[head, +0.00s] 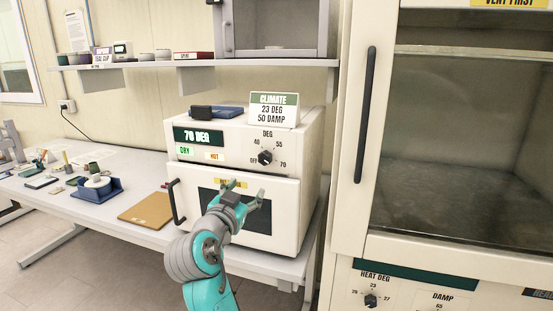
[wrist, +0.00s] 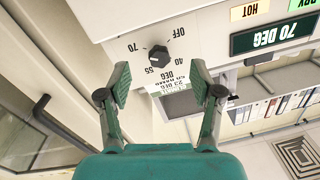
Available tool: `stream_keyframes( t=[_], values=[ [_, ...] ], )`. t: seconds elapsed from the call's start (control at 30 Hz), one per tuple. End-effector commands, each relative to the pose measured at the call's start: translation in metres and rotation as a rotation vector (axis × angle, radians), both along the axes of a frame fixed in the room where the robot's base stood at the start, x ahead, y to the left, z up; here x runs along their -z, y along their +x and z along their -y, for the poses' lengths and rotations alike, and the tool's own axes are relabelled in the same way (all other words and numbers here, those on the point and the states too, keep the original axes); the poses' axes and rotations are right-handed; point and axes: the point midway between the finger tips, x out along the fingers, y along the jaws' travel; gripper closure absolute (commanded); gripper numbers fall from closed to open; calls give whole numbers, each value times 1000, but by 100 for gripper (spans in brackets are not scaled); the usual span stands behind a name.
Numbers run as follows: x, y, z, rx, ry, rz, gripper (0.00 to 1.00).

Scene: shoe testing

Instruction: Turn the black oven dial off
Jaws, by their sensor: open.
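The black oven dial (head: 265,157) is on the upper right front of the white oven (head: 312,165), under the word DEG. OFF, 40, 55 and 70 are printed around it. The dial shows upside down in the wrist view (wrist: 158,57); its exact pointer setting is too small to read surely. The oven display (head: 198,137) reads 70 DEG. My gripper (head: 243,188) is open and empty, in front of the oven door and below the dial in the head view. In the wrist view the dial lies beyond the open fingers (wrist: 160,72), between them, apart from both.
The oven door's black handle (head: 177,204) is left of my gripper. A CLIMATE sign (head: 274,109) and a blue item (head: 228,112) are on the oven top. A tall glass-fronted cabinet (head: 352,225) stands close on the right. A tan board (head: 148,211) lies on the bench.

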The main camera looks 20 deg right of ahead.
Motion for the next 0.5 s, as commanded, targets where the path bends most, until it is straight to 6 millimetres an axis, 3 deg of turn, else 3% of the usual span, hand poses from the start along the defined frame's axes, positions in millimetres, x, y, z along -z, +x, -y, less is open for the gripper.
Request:
stream_keyframes(
  t=[0.03,0.1,0.2,0.5],
  values=[
    [-16,1,-2,13,18,16,35],
    [-29,2,-3,32,35,29,35],
    [-40,2,-3,47,52,39,35],
    [-43,23,15,55,55,42,35]
  ],
)
